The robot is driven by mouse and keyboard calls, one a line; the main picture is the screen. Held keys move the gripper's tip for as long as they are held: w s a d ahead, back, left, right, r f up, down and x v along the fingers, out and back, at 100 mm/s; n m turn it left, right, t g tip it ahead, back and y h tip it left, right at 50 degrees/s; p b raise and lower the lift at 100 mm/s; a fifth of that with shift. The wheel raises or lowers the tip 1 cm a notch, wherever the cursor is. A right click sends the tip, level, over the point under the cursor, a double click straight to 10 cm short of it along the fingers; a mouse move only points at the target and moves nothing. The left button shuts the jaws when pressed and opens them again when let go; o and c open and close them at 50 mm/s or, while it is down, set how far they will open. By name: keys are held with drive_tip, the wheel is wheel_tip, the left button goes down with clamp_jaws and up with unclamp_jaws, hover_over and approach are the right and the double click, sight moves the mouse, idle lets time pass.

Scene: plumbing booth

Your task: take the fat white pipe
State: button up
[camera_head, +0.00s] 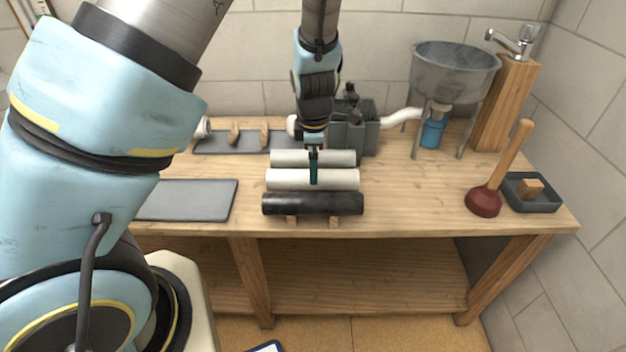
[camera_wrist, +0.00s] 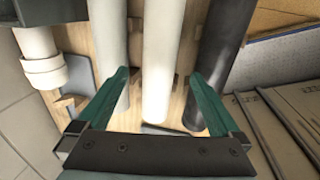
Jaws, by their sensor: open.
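Two white pipes and a black pipe (camera_head: 340,204) lie side by side on a wooden rack on the bench. The middle white pipe (camera_head: 285,179) looks a little fatter than the rear, greyer white pipe (camera_head: 290,158) in the head view. In the wrist view the middle white pipe (camera_wrist: 163,40) runs between the fingers of my gripper (camera_wrist: 160,75). My gripper is open, pointing down over the middle pipe. One finger overlaps the rear white pipe (camera_wrist: 90,35), the other the black pipe (camera_wrist: 222,45). I cannot tell the height above the pipes or any contact.
A grey box (camera_head: 362,135) stands close behind the pipes. A metal basin (camera_head: 455,70), plunger (camera_head: 484,202) and dark tray (camera_head: 545,207) are to the right. A grey mat (camera_head: 190,200) lies left. The bench top (camera_head: 415,200) right of the pipes is clear.

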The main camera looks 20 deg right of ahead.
sight(336, 179)
drive_tip(key=shift+w+d+f+p, duration=0.15)
drive_tip(key=shift+w+f, duration=0.05)
drive_tip(key=shift+f, duration=0.9)
drive_tip(key=shift+w+d+f+p, duration=0.1)
drive_tip(key=shift+w+f, duration=0.05)
drive_tip(key=shift+f, duration=0.9)
drive_tip(key=shift+w+d+f+p, duration=0.15)
drive_tip(key=shift+w+f, duration=0.05)
drive_tip(key=shift+f, duration=0.9)
drive_tip(key=c, duration=1.5)
